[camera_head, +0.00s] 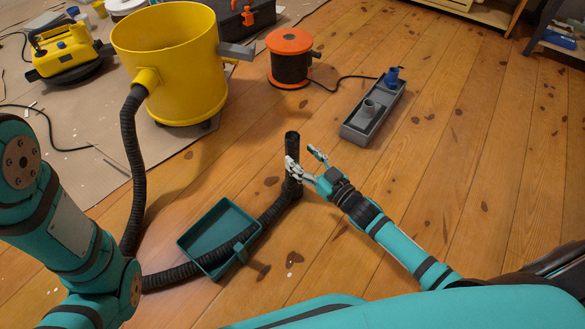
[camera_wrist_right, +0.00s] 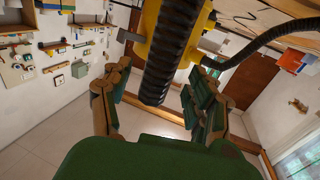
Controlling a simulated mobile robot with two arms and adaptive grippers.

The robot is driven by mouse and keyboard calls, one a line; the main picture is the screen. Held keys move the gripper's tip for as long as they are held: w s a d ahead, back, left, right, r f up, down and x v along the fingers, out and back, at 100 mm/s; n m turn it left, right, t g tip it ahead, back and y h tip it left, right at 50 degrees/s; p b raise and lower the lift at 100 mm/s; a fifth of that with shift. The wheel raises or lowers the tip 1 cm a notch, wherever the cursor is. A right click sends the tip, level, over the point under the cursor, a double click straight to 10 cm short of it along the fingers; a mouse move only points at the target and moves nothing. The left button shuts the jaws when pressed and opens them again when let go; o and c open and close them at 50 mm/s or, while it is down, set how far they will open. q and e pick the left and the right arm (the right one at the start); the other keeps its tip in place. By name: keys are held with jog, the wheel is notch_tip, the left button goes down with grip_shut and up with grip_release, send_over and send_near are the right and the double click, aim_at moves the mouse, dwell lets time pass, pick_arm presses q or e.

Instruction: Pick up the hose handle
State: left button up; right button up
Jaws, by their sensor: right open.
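The hose handle (camera_head: 292,143) is a black upright tube end at the free end of a black ribbed hose (camera_head: 133,165). My right gripper (camera_head: 306,162) is open beside the handle, with one finger overlapping it in the head view. In the right wrist view a black ribbed tube (camera_wrist_right: 172,50) comes down from the top between the spread fingers of my right gripper (camera_wrist_right: 160,88). I cannot tell whether either finger touches it. My left arm shows at the left, but its gripper is out of view.
A grey tray (camera_head: 372,112) and an orange-and-black canister (camera_head: 290,58) stand farther back. A yellow machine (camera_head: 65,50) is at far left. The wooden floor (camera_head: 490,150) at right is clear.

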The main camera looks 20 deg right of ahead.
aim_at(296, 154)
jog(key=b+x, duration=0.3)
jog(key=shift+w+a+f, duration=0.15)
jog(key=shift+w+f, duration=0.15)
jog(key=shift+w+a+r, duration=0.15)
jog(key=shift+w, duration=0.25)
grip_shut()
dwell(0.4)
